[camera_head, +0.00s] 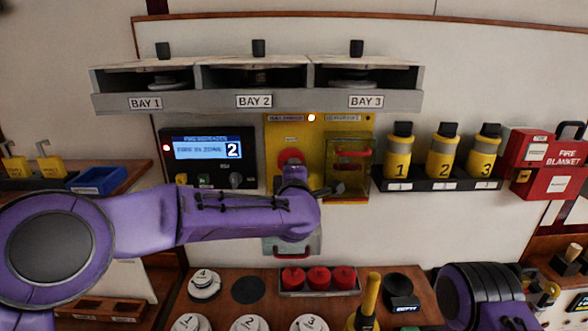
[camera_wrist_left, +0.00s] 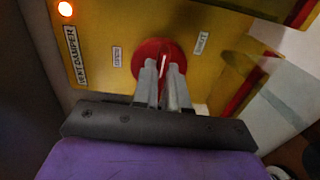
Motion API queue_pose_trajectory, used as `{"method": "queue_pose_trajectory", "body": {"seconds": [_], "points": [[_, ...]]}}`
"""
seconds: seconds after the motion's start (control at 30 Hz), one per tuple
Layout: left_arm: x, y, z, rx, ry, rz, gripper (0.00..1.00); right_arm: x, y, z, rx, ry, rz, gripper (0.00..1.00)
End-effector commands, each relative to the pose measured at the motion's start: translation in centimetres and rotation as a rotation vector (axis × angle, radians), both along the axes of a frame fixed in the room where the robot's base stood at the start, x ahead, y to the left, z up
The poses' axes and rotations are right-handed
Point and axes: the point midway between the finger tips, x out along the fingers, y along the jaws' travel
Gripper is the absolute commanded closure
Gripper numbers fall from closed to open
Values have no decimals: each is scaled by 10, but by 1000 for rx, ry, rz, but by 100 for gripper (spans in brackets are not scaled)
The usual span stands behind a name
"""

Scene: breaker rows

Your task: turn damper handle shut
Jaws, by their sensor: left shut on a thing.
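The damper handle (camera_wrist_left: 152,48) is a red round knob with a raised grip, on a yellow panel (camera_wrist_left: 105,27) marked VENT DAMPER. Small labels sit on either side of it, too blurred to read surely. My left gripper (camera_wrist_left: 165,68) is shut on the handle's grip, its two grey fingers close together around it. In the head view the red handle (camera_head: 290,157) shows just above my left wrist, which hides its lower part. A small lamp (camera_head: 311,118) glows orange on the panel's top edge. My right arm shows at the bottom right; its gripper is not in view.
A clear cover with a red bar (camera_head: 350,155) is right of the handle. A screen unit (camera_head: 208,151) showing 2 is at left. Bay shelves (camera_head: 258,102) overhang above. Yellow canisters (camera_head: 440,157) stand at right. Red caps (camera_head: 318,278) and white discs are on the table below.

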Motion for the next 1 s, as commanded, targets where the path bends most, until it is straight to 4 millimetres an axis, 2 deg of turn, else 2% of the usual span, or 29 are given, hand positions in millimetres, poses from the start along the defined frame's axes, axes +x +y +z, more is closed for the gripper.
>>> {"method": "queue_pose_trajectory", "body": {"seconds": [0.27, 0.3, 0.33, 0.37, 0.7, 0.77, 1.0], "points": [[1, 1, 1, 3, -3, 1, 100, 0, 0, 0, 0, 0, 0, 57], [1, 1, 1, 3, -3, 1, 74, 0, 0, 0, 0, 0, 0, 57], [1, 1, 1, 3, -3, 1, 64, 0, 0, 0, 0, 0, 0, 57], [0, 1, 1, 3, -3, 1, 62, 0, 0, 0, 0, 0, 0, 57], [-6, 0, -1, 0, -2, 0, 62, 0, 0, -6, 0, 0, 0, 57], [-15, 0, -3, 0, -2, 0, 62, 0, 0, -12, 0, 0, 0, 57], [-73, 0, -4, 1, -4, -2, 62, 0, 0, -41, 0, 0, 0, 57]]}}
